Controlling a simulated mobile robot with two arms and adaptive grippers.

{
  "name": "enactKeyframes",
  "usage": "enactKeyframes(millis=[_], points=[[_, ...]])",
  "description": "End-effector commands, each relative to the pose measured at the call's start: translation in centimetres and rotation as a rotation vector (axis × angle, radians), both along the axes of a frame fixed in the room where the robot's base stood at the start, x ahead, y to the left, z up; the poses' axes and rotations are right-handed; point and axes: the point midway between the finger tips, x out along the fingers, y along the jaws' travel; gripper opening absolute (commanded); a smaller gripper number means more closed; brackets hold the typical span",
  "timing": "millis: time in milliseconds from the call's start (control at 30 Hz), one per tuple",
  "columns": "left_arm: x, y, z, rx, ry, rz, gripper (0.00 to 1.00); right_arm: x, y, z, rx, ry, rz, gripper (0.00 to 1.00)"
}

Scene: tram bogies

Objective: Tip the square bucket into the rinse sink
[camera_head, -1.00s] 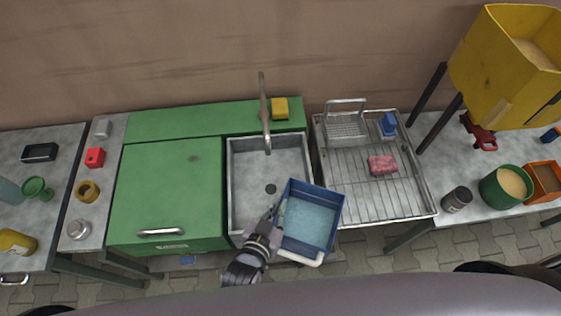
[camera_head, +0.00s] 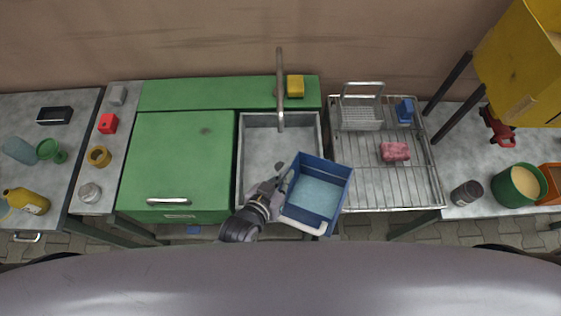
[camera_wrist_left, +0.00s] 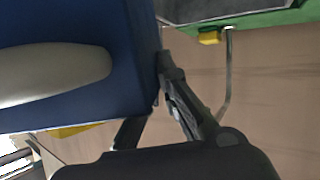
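The blue square bucket (camera_head: 318,193) has a white handle at its near side and pale blue contents that look like water. It looks close to level, over the near right corner of the grey rinse sink (camera_head: 256,148) and its front edge. My left gripper (camera_head: 275,189) is shut on the bucket's left side. In the left wrist view the bucket (camera_wrist_left: 120,85) fills the left, with the gripper's fingers (camera_wrist_left: 158,95) against its edge. Part of the sink is hidden by the bucket and gripper. My right gripper is not in view.
A tap (camera_head: 280,90) stands behind the sink, with a yellow sponge (camera_head: 295,86) beside it. A wire rack (camera_head: 370,190) with a pink sponge (camera_head: 395,151) is to the right. A green lid (camera_head: 180,155) covers the left. A yellow hopper (camera_head: 515,65) overhangs far right.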

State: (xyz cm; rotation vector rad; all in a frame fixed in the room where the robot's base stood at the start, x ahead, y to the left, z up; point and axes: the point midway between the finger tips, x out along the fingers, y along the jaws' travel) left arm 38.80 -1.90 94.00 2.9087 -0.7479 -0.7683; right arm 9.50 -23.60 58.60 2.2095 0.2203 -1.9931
Motion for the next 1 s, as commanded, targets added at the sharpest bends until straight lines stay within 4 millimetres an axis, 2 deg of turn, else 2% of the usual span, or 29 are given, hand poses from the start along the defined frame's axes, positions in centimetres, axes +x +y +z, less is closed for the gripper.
enactKeyframes(millis=[333,900,1000], points=[[1.6,1.0,0.4,-0.098,0.141,-0.001,0.0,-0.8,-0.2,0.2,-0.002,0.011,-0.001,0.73],[4.1,2.6,-2.5,-0.259,0.378,0.0,0.0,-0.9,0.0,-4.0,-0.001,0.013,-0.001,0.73],[4.2,2.7,-2.3,-0.274,0.4,-0.001,0.0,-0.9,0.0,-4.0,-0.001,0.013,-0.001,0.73]])
